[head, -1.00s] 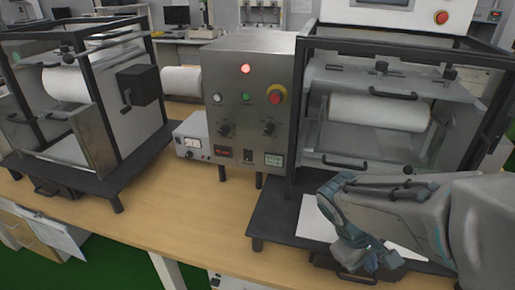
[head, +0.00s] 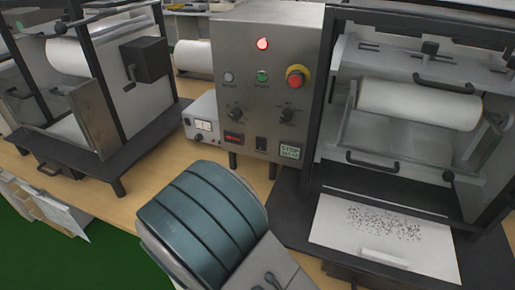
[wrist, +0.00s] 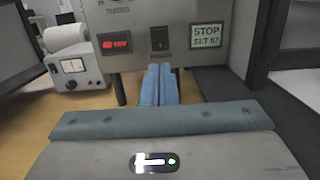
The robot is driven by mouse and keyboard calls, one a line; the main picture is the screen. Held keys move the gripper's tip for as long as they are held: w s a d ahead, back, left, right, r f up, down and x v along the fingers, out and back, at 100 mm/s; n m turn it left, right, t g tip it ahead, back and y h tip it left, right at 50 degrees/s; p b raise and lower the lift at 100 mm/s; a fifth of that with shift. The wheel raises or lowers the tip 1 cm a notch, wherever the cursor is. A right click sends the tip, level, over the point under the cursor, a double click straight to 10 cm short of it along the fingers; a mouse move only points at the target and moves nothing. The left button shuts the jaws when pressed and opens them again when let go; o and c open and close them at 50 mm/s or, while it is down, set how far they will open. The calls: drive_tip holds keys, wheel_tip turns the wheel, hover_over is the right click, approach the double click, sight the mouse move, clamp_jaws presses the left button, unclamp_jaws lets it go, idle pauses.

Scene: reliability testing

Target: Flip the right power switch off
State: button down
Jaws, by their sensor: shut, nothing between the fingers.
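A grey metal control box (head: 230,60) stands on the bench, with a black rocker power switch (head: 261,144) low on its front. In the wrist view the switch (wrist: 159,39) sits between a red-lit display (wrist: 114,43) and a pale STOP display (wrist: 207,36). My gripper (wrist: 159,68) is shut and empty, its blue fingers together just below the switch in the picture. Whether the tips touch the panel cannot be told. In the head view my teal hand is before the box, with its fingers hidden. Which way the rocker is set is too small to tell.
A small white meter box (head: 204,128) stands left of the control box. A framed roller machine (head: 420,105) with a speckled sheet (head: 385,235) is on the right, another (head: 90,75) on the left. Knobs and a red emergency button (head: 297,77) are above the switch.

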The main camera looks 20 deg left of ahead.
sight(260, 143)
idle(0.3)
drive_tip(key=w, duration=0.4)
drive_tip(key=w+r+p, duration=0.1)
drive_tip(key=w, duration=0.4)
drive_tip(key=w+d, duration=0.1)
drive_tip(key=w, duration=0.4)
drive_tip(key=shift+d+r+p, duration=0.1)
drive_tip(key=shift+r+p, duration=0.25)
drive_tip(key=shift+s, duration=0.1)
